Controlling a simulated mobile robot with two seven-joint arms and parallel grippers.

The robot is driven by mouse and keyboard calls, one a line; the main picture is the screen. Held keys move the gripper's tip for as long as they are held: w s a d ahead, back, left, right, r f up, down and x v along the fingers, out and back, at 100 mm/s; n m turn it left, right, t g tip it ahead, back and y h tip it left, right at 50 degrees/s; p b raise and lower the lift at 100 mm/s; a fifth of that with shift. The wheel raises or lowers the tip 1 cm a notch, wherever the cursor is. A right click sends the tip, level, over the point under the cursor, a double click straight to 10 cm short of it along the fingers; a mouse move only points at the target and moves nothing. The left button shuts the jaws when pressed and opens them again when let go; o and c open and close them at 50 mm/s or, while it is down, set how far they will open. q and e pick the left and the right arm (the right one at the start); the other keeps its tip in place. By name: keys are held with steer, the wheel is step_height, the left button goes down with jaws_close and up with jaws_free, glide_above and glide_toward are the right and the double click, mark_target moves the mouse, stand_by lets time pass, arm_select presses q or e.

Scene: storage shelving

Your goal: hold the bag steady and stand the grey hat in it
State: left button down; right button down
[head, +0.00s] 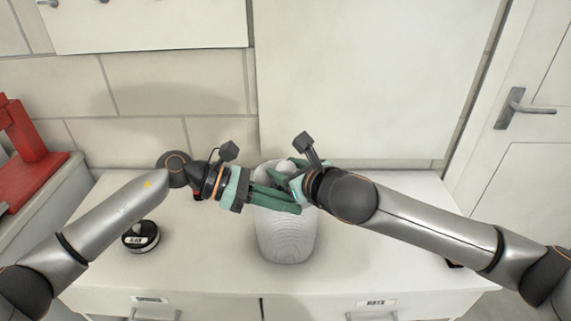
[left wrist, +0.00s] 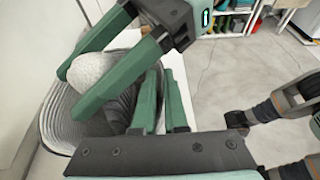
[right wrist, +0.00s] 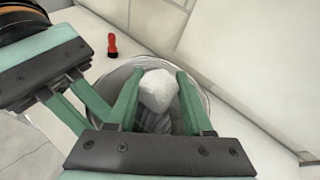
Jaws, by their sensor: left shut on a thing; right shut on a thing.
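The bag (head: 287,240) is a pale grey, ribbed, open-topped container upright on the white counter. My left gripper (head: 298,202) is shut on its near rim; its two fingers also show at the rim in the left wrist view (left wrist: 158,85). The hat, a pale grey rounded lump (right wrist: 158,92), sits between the fingers of my right gripper (right wrist: 158,82), which is shut on it at the bag's mouth. The hat also shows inside the rim in the left wrist view (left wrist: 90,70). Its lower part and the bag's floor are hidden.
A black round tin (head: 140,236) with a white label stands on the counter (head: 200,262) left of the bag. A red object (head: 25,160) is at the far left. A tiled wall and pale panel rise close behind.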

arm_select(q)
steer(key=shift+f, duration=0.15)
arm_select(e)
steer(key=shift+c, duration=1.1)
jaws_free()
steer(key=shift+s, duration=0.1)
steer(key=v, duration=1.2)
arm_select(q)
steer(key=c, duration=0.9)
jaws_free()
